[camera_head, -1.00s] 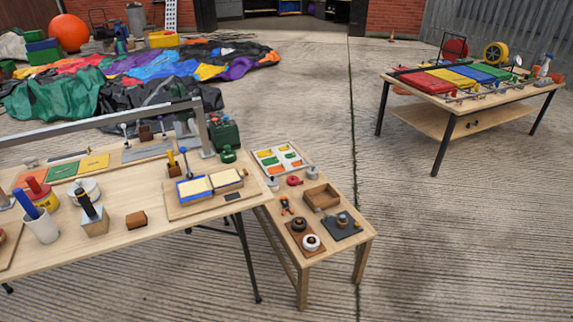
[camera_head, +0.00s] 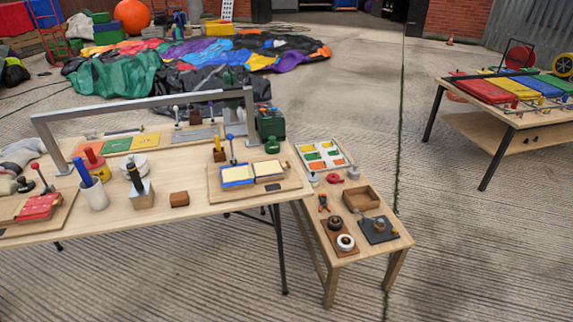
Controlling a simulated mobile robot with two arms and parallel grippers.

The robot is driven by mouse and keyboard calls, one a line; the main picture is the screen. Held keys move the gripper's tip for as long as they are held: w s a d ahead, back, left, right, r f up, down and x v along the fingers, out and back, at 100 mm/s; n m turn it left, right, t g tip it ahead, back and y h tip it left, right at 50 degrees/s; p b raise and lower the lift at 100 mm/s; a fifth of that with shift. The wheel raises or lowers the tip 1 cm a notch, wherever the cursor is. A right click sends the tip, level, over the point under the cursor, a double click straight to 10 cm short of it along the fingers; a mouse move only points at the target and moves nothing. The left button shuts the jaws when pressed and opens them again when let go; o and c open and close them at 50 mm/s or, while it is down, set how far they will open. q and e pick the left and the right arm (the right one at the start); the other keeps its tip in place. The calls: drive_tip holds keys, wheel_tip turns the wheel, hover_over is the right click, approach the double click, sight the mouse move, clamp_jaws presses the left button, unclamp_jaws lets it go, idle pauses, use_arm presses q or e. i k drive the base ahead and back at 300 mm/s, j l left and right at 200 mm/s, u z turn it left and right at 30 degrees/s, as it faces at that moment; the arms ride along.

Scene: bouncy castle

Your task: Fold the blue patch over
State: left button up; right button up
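A blue-edged piece with a pale top (camera_head: 237,183), which may be the blue patch, lies on a wooden board (camera_head: 225,198) at the right part of the long workbench. A second pale-topped piece (camera_head: 268,169) with a dark edge lies beside it on the same board. A small blue-topped lever (camera_head: 231,147) stands behind them. Whether the blue piece is folded is too small to tell. Neither of my grippers is in view.
A red patch (camera_head: 40,206) lies on another board at the bench's left. A white cup (camera_head: 93,194), a glue brush block (camera_head: 141,195) and a brown block (camera_head: 179,199) stand between. A grey metal frame (camera_head: 150,102) spans the bench's back. A side table (camera_head: 330,281) adjoins at right.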

sight(258, 170)
drive_tip(key=i+l+u, duration=0.4)
drive_tip(key=l, duration=0.15)
drive_tip(key=i+l+u, duration=0.2)
drive_tip(key=l, duration=0.15)
drive_tip(key=i+l+u, duration=0.25)
drive_tip(key=l+u, duration=0.2)
drive_tip(key=l, duration=0.25)
